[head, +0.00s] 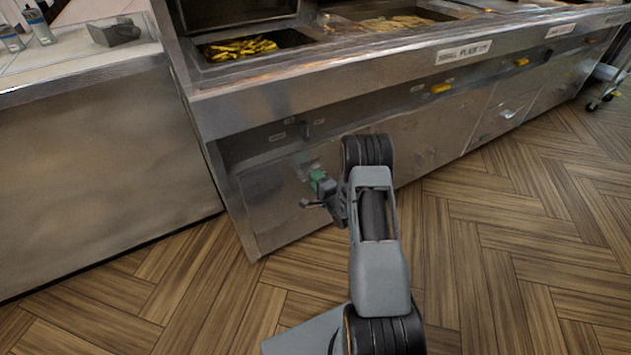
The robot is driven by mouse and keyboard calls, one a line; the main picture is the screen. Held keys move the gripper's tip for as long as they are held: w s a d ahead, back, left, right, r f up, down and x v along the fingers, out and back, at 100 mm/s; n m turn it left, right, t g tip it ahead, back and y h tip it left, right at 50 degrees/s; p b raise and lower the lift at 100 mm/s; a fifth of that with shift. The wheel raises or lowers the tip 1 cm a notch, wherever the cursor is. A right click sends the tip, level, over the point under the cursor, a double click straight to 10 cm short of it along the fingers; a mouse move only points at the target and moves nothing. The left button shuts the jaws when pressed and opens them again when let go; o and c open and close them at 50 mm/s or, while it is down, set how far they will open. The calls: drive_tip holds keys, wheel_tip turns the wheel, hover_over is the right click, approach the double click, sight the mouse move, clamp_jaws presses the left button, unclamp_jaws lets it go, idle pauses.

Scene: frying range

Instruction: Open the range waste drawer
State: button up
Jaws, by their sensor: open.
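The steel frying range (400,75) fills the upper middle and right. Its lower front has flat panels. The left front panel (268,205) is nearest my arm and looks flush with the front. My gripper (312,192) is in front of this panel, near its upper right part, with its jaws open and no object seen between them. A small green patch (305,162) shows on the panel just beyond the gripper. Any handle there is hidden or too small to tell. Another panel (506,112) farther right has a light recessed handle and looks closed. I cannot tell which panel is the waste drawer.
Fries (240,48) lie in a bay on top of the range. Yellow knobs (441,88) stick out along its front. A steel counter (95,170) stands at the left. A wheeled cart (603,90) is at far right. The wooden floor (500,260) is clear at right.

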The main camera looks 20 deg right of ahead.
drive_tip(key=shift+w, duration=0.3)
clamp_jaws()
idle(0.3)
